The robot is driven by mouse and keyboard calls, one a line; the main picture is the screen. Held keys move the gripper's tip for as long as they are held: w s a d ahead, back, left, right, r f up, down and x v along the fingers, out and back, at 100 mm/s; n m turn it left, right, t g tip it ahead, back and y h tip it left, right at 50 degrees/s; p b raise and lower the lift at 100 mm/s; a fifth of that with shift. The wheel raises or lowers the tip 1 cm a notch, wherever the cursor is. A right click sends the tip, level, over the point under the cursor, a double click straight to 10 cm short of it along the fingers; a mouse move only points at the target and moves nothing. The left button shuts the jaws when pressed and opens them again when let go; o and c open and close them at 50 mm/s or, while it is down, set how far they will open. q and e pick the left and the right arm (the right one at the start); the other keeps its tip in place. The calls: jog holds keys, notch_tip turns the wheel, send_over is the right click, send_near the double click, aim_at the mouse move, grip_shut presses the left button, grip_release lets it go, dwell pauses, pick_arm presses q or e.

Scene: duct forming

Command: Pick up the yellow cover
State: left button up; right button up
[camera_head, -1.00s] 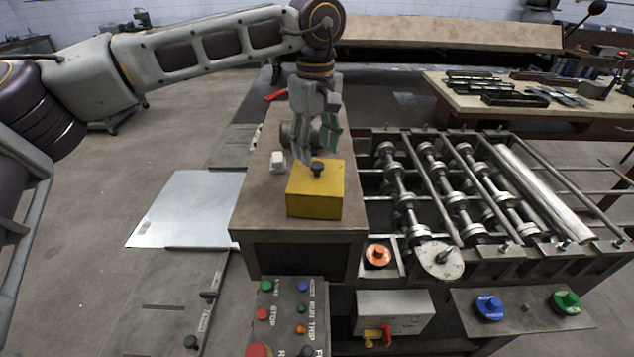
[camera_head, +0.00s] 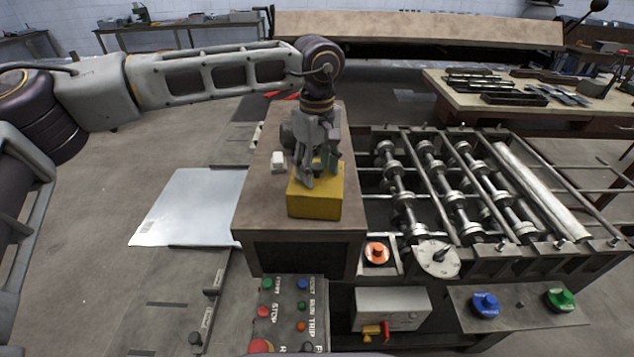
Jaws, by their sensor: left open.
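The yellow cover (camera_head: 314,204) is a box-shaped piece sitting on the brown top of the machine housing (camera_head: 262,213). My left gripper (camera_head: 317,179) points down over the cover, with its fingers spread at the cover's top. It is open. The dark knob on the cover's top is now hidden behind the gripper, and I cannot tell whether the fingers touch it. My right gripper is not in view.
A small white block (camera_head: 278,161) lies left of the gripper on the housing. A roller machine (camera_head: 455,190) stands to the right. A button panel (camera_head: 288,312) is in front below. A metal sheet (camera_head: 190,207) lies at the left.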

pick_arm(q)
grip_shut()
dwell(0.4)
